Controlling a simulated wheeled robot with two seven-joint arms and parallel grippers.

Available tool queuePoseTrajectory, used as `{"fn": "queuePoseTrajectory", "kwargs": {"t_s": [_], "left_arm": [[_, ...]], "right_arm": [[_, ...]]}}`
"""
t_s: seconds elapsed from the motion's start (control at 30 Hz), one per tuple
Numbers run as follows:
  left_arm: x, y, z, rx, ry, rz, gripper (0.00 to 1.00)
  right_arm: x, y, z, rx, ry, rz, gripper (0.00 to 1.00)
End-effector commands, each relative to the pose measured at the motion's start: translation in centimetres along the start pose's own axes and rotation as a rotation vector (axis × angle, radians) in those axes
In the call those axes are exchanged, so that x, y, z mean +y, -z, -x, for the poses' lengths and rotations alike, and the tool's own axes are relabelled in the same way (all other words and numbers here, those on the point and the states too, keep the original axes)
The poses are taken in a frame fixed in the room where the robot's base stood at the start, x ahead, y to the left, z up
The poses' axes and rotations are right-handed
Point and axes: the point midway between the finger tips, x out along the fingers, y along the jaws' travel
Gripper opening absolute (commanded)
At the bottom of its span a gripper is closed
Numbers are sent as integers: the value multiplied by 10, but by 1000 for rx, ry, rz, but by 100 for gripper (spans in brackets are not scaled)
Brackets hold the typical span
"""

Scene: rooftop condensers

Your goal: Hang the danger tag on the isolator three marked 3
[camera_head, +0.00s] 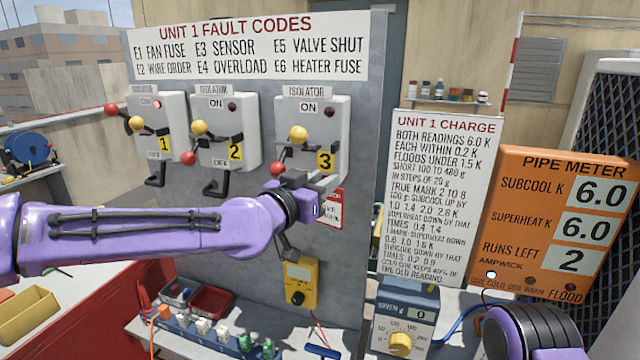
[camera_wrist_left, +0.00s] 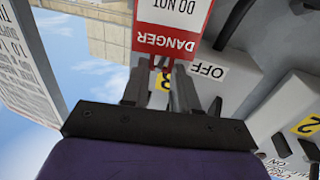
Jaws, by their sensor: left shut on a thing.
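Isolator three (camera_head: 335,120) is the rightmost grey box on the panel, with a yellow 3 label, a yellow ball and a red-ball handle. Its bent black hook (camera_head: 326,184) sticks out below. My left gripper (camera_head: 318,203) is just below isolator three, close to the hook. It is shut on the red and white danger tag (camera_head: 331,212), which also shows upside down beyond the fingertips in the left wrist view (camera_wrist_left: 172,28). Whether the tag touches the hook or is around it, I cannot tell. My right gripper is out of view.
Isolators one (camera_head: 160,115) and two (camera_head: 226,125), with similar handles and hooks, stand to the left on the same panel. A yellow meter (camera_head: 300,284) is below my left gripper. A charge sign (camera_head: 440,190) and orange pipe meter (camera_head: 560,215) are at the right.

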Motion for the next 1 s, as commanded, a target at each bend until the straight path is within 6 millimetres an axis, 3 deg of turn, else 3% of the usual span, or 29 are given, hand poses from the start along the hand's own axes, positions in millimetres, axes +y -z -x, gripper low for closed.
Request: {"fn": "queuePoseTrajectory", "kwargs": {"t_s": [0.37,0.4,0.47,0.5,0.8,1.0], "left_arm": [[0,0,0,0,0,0,0],[0,0,0,0,0,0,35],[0,0,0,0,0,0,55],[0,0,0,0,0,0,58],[0,-1,4,0,0,-1,58],[0,-3,43,5,1,-2,58]], "right_arm": [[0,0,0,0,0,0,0],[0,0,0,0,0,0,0],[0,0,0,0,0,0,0],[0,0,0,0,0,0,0],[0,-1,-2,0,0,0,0],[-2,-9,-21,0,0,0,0]]}}
